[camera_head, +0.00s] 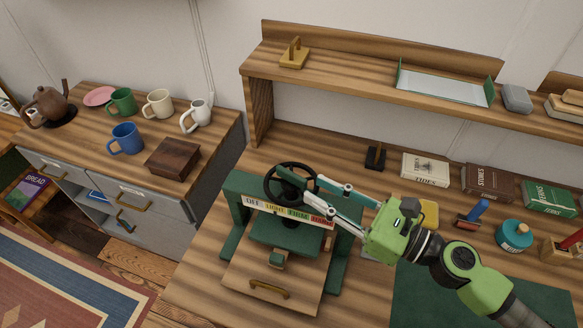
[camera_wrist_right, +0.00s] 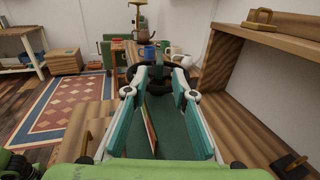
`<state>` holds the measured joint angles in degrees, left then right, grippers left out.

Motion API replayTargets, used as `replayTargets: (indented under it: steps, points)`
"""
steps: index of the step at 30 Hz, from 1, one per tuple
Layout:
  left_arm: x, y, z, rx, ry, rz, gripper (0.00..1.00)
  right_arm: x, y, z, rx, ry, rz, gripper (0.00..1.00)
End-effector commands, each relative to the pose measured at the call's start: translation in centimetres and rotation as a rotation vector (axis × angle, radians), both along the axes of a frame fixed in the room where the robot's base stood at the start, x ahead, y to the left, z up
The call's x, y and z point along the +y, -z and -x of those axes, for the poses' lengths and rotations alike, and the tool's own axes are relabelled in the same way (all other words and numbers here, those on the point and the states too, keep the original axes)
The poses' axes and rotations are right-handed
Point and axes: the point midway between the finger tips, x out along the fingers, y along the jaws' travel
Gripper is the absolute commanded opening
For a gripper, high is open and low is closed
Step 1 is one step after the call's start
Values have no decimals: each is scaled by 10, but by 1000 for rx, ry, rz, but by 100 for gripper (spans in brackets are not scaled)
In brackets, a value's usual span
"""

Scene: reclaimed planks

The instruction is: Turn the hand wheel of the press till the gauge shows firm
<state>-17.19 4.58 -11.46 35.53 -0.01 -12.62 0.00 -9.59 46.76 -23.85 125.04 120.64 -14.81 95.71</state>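The green press (camera_head: 236,186) stands on the plank bench with its black hand wheel (camera_head: 270,193) on top. The gauge strip (camera_head: 290,213) on its front reads OFF, LIGHT, FIRM, HARD; I cannot make out a pointer. My right gripper (camera_head: 299,186) reaches in from the right, its fingers apart at the wheel's right side. In the right wrist view, the fingertips (camera_wrist_right: 160,74) are spread, with the dark wheel (camera_wrist_right: 161,61) at and beyond them; contact is unclear. My left gripper is not in view.
A shelf (camera_head: 345,78) runs behind the press. A cabinet with mugs (camera_head: 125,139) and a wooden box (camera_head: 173,158) is at left.

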Motion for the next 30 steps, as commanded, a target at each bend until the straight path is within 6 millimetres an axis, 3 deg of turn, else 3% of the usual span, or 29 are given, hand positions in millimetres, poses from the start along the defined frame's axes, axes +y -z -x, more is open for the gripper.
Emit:
replayTargets:
  steps: [1, 12, 25, 26, 28, 30]
  points:
    - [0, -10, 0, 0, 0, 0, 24, 7, -6, -6, -2, 1, -2, 24]
    - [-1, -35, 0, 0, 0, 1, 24, 53, -3, -37, 0, 0, -1, 24]
    - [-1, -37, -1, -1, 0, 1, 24, 62, 0, -43, 0, 0, 1, 24]
    - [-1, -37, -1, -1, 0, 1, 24, 62, 0, -43, 0, 0, 1, 22]
    - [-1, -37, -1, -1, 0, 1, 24, 62, 0, -43, 0, 0, 1, 4]
    - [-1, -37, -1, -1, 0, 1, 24, 62, 0, -43, 1, 0, 1, 0]
